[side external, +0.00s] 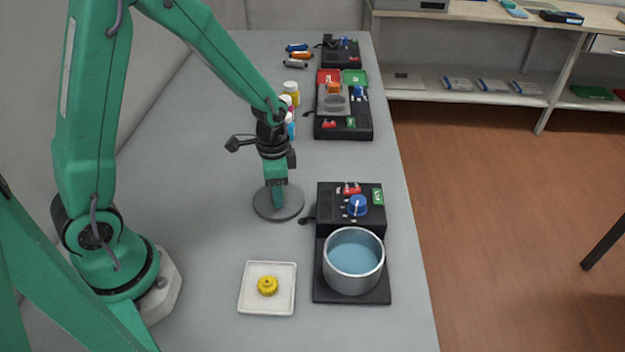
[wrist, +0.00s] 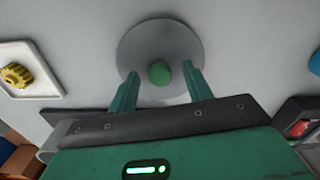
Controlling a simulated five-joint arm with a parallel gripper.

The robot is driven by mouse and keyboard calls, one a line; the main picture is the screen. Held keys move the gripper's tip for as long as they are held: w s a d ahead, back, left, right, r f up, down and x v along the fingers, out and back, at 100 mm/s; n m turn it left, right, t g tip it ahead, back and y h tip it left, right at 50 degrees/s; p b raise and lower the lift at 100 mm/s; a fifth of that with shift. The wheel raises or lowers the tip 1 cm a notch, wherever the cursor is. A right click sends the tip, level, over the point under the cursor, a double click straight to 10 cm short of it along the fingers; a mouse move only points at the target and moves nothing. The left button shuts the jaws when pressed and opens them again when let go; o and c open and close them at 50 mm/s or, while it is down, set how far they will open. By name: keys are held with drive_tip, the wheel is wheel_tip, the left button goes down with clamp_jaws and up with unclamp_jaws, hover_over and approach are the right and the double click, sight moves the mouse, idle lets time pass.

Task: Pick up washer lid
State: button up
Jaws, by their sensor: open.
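The washer lid is a flat grey disc (side external: 290,207) lying on the table, left of the black washer unit. In the wrist view the lid (wrist: 160,40) has a round green knob (wrist: 160,73) at its middle. My gripper (side external: 278,200) is low over the lid, pointing down. In the wrist view my gripper (wrist: 160,80) is open, with one green finger on each side of the knob. I see a gap between each finger and the knob. The side view hides the knob behind the fingers.
A silver tub of blue water (side external: 353,262) stands on the black unit (side external: 330,215) with a blue dial. A white tray (side external: 250,300) holds a yellow gear (side external: 268,286). Small bottles and another device (side external: 345,125) stand farther back. The table left of the lid is clear.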

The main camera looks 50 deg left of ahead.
clamp_jaws()
drive_tip(key=shift+r, duration=0.15)
drive_tip(key=shift+r, duration=0.85)
wheel_tip(320, 180, up, 2)
drive_tip(key=shift+r, duration=0.15)
drive_tip(key=s+d+r, duration=0.6)
drive_tip(key=d, duration=0.4)
drive_tip(key=shift+r, duration=0.35)
drive_tip(key=w+d+r+m, duration=0.2)
drive_tip(key=d+m, duration=0.4)
drive_tip(key=d, duration=0.1)
drive_tip(key=w+d+r+m, duration=0.1)
drive_tip(key=w+d+m, duration=0.1)
drive_tip(key=d+m, duration=0.4)
drive_tip(key=shift+w+d+r, duration=0.3)
drive_tip(key=shift+d+r, duration=0.1)
drive_tip(key=shift+d, duration=0.2)
